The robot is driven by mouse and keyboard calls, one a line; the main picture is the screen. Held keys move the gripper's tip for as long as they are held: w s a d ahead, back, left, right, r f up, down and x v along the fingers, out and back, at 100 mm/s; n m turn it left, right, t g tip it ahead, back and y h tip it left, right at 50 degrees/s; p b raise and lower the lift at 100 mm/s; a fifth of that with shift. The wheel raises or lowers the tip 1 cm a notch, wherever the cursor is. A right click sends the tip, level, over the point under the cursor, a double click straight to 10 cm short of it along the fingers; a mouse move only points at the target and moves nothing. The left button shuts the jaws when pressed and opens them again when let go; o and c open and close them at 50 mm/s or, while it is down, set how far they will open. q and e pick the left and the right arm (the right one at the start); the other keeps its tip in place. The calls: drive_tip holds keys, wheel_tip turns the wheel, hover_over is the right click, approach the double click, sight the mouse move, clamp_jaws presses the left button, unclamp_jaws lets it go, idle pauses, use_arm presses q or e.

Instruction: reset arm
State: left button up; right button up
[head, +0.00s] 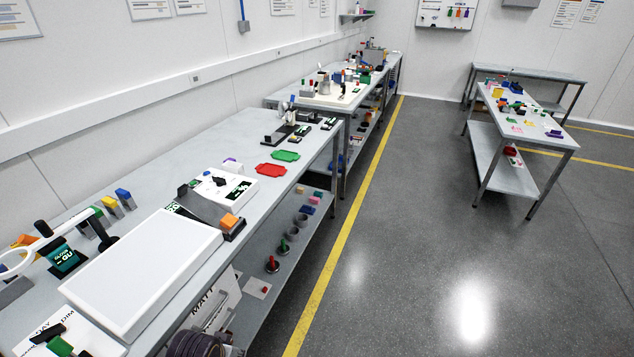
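Neither of my grippers shows in the head view, and no part of my arms can be made out for sure. The nearest workbench (120,196) runs along the left wall. A flat white light panel (145,270) lies on its near part. A white ring-shaped magnifier (30,250) stands at the far left, partly cut off by the picture edge.
A red tray (271,170) and a green tray (286,155) lie farther along the bench. A white device (224,188) sits behind the panel. Another table (538,128) stands at the right. The grey floor (420,230) between is clear, with a yellow line (340,248).

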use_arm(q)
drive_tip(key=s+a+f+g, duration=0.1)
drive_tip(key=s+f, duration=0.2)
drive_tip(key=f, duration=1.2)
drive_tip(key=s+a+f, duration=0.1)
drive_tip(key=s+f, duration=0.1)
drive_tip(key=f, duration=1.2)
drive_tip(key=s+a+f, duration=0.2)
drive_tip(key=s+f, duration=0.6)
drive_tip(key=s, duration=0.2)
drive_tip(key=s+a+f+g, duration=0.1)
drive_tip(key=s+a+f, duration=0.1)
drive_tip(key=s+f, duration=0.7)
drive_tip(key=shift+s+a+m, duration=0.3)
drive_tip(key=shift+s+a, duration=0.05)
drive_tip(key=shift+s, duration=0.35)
